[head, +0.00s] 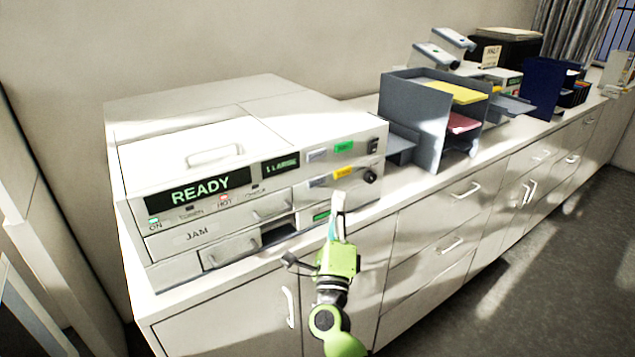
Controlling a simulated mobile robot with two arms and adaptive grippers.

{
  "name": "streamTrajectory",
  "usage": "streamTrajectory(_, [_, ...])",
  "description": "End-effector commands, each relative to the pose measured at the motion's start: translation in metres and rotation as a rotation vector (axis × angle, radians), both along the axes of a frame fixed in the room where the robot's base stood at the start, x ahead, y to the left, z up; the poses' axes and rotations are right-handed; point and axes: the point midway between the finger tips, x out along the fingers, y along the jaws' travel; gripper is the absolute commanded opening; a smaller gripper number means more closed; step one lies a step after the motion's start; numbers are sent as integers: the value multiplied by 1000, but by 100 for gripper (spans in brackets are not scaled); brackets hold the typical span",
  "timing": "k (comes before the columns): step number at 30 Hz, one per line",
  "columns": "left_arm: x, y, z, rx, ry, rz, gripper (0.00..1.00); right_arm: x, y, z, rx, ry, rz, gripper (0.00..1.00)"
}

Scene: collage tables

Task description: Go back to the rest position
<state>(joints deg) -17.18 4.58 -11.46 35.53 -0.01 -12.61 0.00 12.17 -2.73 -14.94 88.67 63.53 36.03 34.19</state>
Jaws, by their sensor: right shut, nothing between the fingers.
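My right gripper (337,215) is shut and empty. It points up in front of the right part of a white machine, and its green arm comes in from the bottom of the head view. In the picture the fingertips overlap the machine's lower right front; I cannot tell whether they touch it. My left gripper is not in view.
White cabinets (430,240) with handles run along below the counter to the right. A grey paper tray organizer (412,110) with yellow and red sheets stands right of the machine, and a blue file holder (540,85) stands farther back. Dark floor (540,270) lies open at the lower right.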

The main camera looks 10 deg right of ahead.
Motion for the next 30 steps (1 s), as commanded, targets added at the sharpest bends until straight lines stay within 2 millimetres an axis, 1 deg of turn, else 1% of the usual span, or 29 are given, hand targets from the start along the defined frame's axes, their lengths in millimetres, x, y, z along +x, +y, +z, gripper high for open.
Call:
streamTrajectory(7, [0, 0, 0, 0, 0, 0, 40, 0, 0, -1, -3, 3, 0, 0])
streamTrajectory(9, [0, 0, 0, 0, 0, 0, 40, 1, 3, -11, -28, 23, 3, 0])
streamTrajectory(11, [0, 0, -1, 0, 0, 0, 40, 2, 7, -29, -75, 63, 7, 0])
streamTrajectory(14, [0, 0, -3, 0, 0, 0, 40, 4, 19, -82, -217, 177, 29, 0])
streamTrajectory(15, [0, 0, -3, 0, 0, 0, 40, 2, 26, -110, -289, 235, 43, 0])
streamTrajectory(17, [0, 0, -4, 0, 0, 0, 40, -2, 34, -155, -402, 326, 70, 0])
streamTrajectory(18, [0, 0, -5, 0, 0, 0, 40, -8, 40, -185, -475, 386, 92, 0])
streamTrajectory(20, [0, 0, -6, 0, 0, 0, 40, -18, 47, -229, -580, 471, 128, 0])
streamTrajectory(21, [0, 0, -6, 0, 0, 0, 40, -27, 50, -259, -650, 526, 153, 0])
streamTrajectory(23, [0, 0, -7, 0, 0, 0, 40, -43, 54, -302, -747, 607, 194, 0])
streamTrajectory(24, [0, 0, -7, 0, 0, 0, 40, -55, 56, -331, -810, 659, 224, 0])
streamTrajectory(26, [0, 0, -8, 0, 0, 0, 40, -76, 58, -372, -900, 734, 272, 0])
streamTrajectory(27, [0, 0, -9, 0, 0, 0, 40, -92, 59, -399, -960, 782, 306, 0])
streamTrajectory(29, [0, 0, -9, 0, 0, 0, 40, -117, 59, -437, -1046, 853, 359, 0])
streamTrajectory(30, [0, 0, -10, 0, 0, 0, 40, -135, 58, -462, -1100, 897, 397, 0])
